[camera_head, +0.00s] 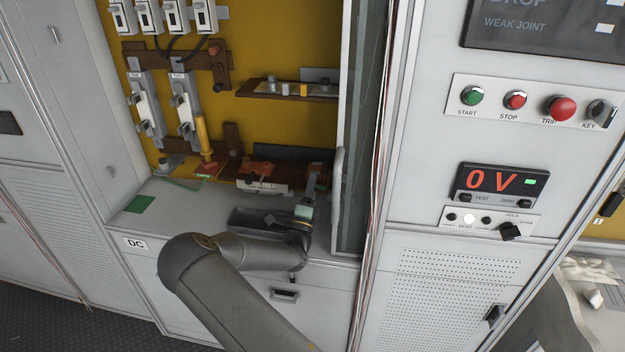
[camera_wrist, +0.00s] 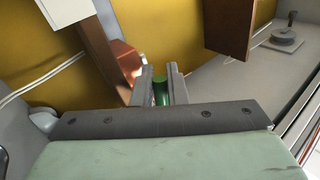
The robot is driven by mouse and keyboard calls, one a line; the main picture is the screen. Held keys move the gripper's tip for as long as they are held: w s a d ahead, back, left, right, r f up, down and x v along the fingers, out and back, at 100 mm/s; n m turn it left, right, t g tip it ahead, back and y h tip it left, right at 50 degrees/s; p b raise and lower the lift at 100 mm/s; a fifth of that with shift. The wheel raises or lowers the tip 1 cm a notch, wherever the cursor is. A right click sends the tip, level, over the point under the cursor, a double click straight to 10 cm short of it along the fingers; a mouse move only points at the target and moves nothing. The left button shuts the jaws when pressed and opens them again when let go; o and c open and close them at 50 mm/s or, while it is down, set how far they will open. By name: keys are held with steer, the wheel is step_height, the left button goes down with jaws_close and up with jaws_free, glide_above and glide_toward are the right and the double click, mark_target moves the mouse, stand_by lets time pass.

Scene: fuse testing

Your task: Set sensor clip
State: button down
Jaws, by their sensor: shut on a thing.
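My gripper (camera_wrist: 162,84) is seen from behind in the wrist view, with its two grey fingers close together on a small green cylindrical piece (camera_wrist: 161,93). Whether this piece is the sensor clip or part of it cannot be told. An orange-brown block (camera_wrist: 126,60) lies just beyond and left of the fingers. In the head view my gripper (camera_head: 312,185) reaches into the right end of the cabinet, just above the grey worktop (camera_head: 170,205). What it holds is hidden there. Orange-red clip-like parts (camera_head: 257,168) sit to its left at the foot of the yellow panel.
A yellow-handled tool (camera_head: 203,135) stands left on the panel. A brown shelf (camera_head: 285,90) with small metal parts is above. The open glass door (camera_head: 362,120) stands close right of my gripper. A dark tray (camera_head: 255,220) lies on the worktop. The voltage display (camera_head: 500,183) reads 0 V.

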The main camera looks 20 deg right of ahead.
steer(key=shift+f+n+t+y, duration=0.2)
steer(key=shift+n+t+y, duration=0.25)
steer(key=shift+n, duration=0.45)
steer(key=shift+f+n+t+y, duration=0.2)
steer(key=shift+n+t+y, duration=0.25)
steer(key=shift+n, duration=0.45)
steer(key=shift+y+p, duration=0.3)
steer(key=c, duration=1.5)
jaws_free()
